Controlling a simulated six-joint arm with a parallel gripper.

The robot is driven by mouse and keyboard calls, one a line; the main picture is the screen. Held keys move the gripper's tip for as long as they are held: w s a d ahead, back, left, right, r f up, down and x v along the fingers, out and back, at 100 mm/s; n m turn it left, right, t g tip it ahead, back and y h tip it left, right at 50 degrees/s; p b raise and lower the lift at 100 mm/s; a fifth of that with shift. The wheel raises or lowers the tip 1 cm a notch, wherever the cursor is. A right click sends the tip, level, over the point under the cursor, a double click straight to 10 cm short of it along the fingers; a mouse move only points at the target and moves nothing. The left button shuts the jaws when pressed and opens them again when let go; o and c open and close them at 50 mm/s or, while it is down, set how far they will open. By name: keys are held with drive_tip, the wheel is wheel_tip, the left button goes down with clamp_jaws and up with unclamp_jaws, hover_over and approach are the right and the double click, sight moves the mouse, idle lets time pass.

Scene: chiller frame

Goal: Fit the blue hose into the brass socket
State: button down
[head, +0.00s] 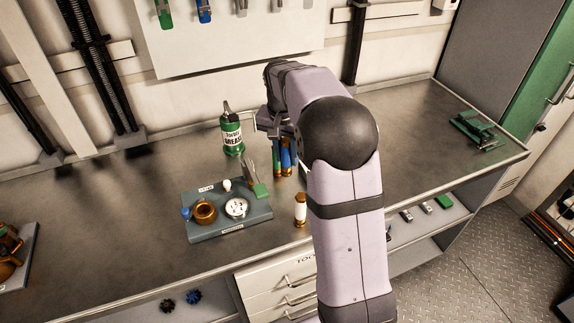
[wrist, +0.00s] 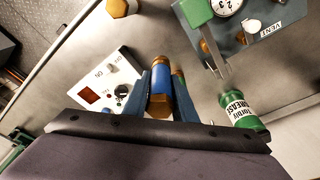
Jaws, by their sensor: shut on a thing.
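The blue hose (wrist: 161,82), with brass-coloured ends, is between the two fingers of my gripper (wrist: 163,88) in the wrist view. The fingers are shut on it. In the head view the hose (head: 287,157) hangs about upright below my gripper, right of the grey fixture block. A round brass socket (head: 204,210) sits on the left part of that block (head: 231,232), apart from the hose. In the wrist view part of a brass piece (wrist: 211,52) shows behind the green-handled lever. The lower end of the hose against the bench is hard to make out.
A green hose (head: 277,162) is close beside the blue one. The block also carries a gauge (head: 236,207) and a green-handled lever (head: 260,190). A grease bottle (head: 232,137) stands behind. A white-and-brass cylinder (head: 300,210) stands in front. A white switch box (wrist: 105,82) is nearby.

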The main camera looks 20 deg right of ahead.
drive_tip(key=shift+r, duration=0.25)
drive_tip(key=shift+s+r+m+g, duration=0.1)
drive_tip(key=shift+s+m+g, duration=0.25)
drive_tip(key=shift+m, duration=0.65)
drive_tip(key=shift+s+a+r+m, duration=0.15)
drive_tip(key=shift+s+r+m, duration=0.2)
drive_tip(key=shift+m, duration=0.55)
drive_tip(key=a+r+n, duration=0.3)
drive_tip(key=a, duration=2.1)
drive_tip(key=shift+w+a+f+p, duration=0.1)
drive_tip(key=shift+f+p, duration=1.25)
drive_tip(key=shift+f, duration=3.8)
